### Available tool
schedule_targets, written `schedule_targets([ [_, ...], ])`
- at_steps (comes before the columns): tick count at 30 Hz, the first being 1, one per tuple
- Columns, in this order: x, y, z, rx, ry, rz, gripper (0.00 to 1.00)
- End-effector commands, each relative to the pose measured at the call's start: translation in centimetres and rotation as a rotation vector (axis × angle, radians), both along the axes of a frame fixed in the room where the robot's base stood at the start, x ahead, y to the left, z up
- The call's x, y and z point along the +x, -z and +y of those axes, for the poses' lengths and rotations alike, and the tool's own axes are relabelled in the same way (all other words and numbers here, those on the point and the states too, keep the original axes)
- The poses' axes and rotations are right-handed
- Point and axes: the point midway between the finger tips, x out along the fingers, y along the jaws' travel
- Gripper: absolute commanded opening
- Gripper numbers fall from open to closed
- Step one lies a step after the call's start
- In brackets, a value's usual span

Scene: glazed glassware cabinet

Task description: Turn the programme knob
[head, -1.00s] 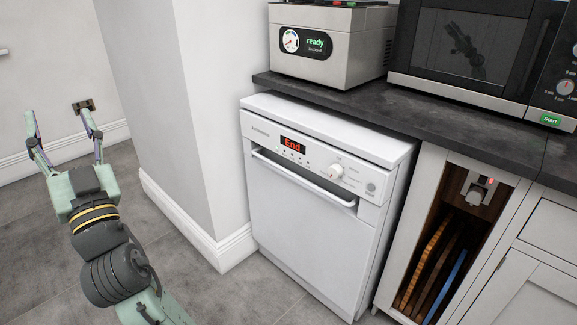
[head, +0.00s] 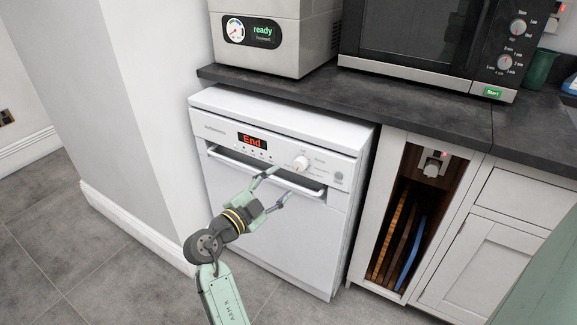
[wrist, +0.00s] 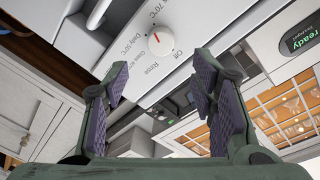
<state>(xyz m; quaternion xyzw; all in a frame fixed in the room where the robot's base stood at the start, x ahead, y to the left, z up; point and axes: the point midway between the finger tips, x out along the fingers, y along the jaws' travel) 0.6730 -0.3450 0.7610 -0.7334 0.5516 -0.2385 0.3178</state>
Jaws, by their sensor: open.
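The programme knob (head: 301,163) is a round white dial on the right part of the white dishwasher's control panel (head: 270,151). In the wrist view the knob (wrist: 155,45) has a red pointer mark, with printed labels such as "Off" and "Rinse" around it. My gripper (head: 281,184) is open and empty, in front of the dishwasher door, below and left of the knob in the head view. In the wrist view my gripper's two purple-padded fingers (wrist: 160,80) are spread wide, with the knob beyond and between them, apart from both. The dishwasher display (head: 252,140) reads "End" in red.
The dishwasher handle (head: 265,172) runs across the door just below the panel, close to my fingers. The dark countertop (head: 330,108) overhangs above. A steel appliance (head: 275,50) and a microwave (head: 430,40) stand on it. Open floor lies at left.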

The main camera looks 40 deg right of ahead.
Motion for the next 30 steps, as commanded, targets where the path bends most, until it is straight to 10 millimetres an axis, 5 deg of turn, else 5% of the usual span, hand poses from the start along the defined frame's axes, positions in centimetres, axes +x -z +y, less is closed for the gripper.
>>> schedule_targets([
  [13, 2.1, -0.3, -7.3, -0.002, -0.001, 0.002, 0.52],
  [25, 2.5, -0.1, -8.1, 0.000, -0.004, 0.001, 0.52],
  [30, 2.5, -0.1, -8.1, -0.001, -0.004, 0.001, 0.42],
])
